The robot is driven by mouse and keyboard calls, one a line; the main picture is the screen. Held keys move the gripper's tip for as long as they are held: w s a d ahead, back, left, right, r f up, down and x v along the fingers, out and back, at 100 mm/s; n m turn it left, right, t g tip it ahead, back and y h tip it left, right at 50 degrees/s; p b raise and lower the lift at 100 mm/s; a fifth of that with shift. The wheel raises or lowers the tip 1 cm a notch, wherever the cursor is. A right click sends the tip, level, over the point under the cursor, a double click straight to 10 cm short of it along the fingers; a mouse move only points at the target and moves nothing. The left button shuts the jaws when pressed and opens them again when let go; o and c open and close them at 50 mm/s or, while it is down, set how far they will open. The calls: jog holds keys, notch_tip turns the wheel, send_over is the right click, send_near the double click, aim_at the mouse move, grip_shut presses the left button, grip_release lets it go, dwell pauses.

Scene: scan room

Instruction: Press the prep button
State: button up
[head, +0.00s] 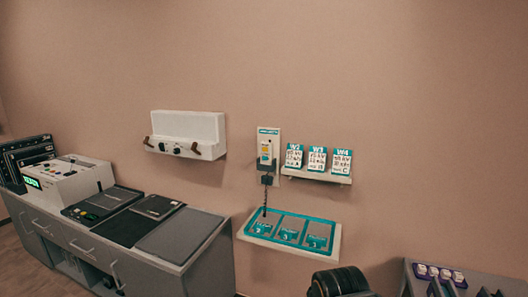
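No button that I can read as the prep button shows; labels are too small. A white console (68,181) with a lit green display and small controls on its top stands on the grey counter at the left. A wall panel (268,147) with a teal top label and a yellow mark hangs mid-wall, with a dark device (266,172) at its lower part. My gripper is not in view. A black rounded part, probably of my arm, shows at the bottom edge.
The grey counter (205,250) bears dark flat pads. A white wall holder (187,126) hangs above it. A small shelf (318,176) holds three cards. Below is a teal-rimmed tray (285,245) with three compartments. A purple block (440,273) sits lower right. The upper wall is bare.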

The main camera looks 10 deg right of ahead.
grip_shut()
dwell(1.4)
